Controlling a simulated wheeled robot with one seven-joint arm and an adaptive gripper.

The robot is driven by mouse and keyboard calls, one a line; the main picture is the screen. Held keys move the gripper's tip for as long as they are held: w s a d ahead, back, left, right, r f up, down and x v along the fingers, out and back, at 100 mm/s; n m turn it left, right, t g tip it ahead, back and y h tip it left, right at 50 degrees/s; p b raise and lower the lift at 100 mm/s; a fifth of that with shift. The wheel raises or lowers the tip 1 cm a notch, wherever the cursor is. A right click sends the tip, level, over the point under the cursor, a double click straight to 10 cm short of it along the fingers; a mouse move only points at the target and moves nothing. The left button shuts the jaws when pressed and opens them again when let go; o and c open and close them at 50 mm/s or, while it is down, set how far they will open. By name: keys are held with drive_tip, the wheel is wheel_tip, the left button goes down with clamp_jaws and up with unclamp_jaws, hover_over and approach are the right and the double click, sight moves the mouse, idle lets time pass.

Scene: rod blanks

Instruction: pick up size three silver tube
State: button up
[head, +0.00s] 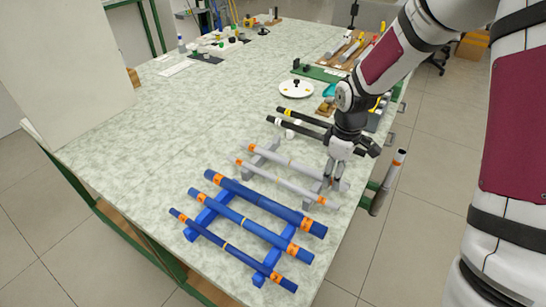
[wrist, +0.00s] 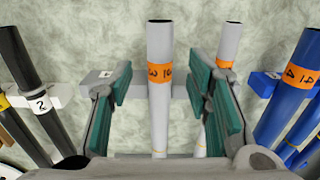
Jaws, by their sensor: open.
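Two silver tubes lie side by side on a light grey rack (head: 255,157). The farther one (head: 290,162) has my open gripper (head: 332,178) over its right-hand part. In the wrist view this silver tube (wrist: 160,48) runs between the two green-padded fingers of my gripper (wrist: 163,88), with gaps on both sides. Its orange label seems to show a 3. The other silver tube (head: 282,183) is nearer the blue tubes. In the wrist view that tube (wrist: 229,43) is partly hidden behind the right finger, and its orange label is hard to read.
Blue tubes (head: 265,203) lie on a blue rack (head: 203,221) at the near side. Black tubes (head: 297,132) lie just beyond the silver ones. A grey tube with an orange band (head: 388,182) stands beside the table's right edge. The left of the tabletop (head: 150,140) is clear.

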wheel_tip(320, 180, down, 2)
drive_tip(key=shift+f, duration=0.1)
drive_tip(key=c, duration=1)
drive_tip(key=shift+o, duration=0.2)
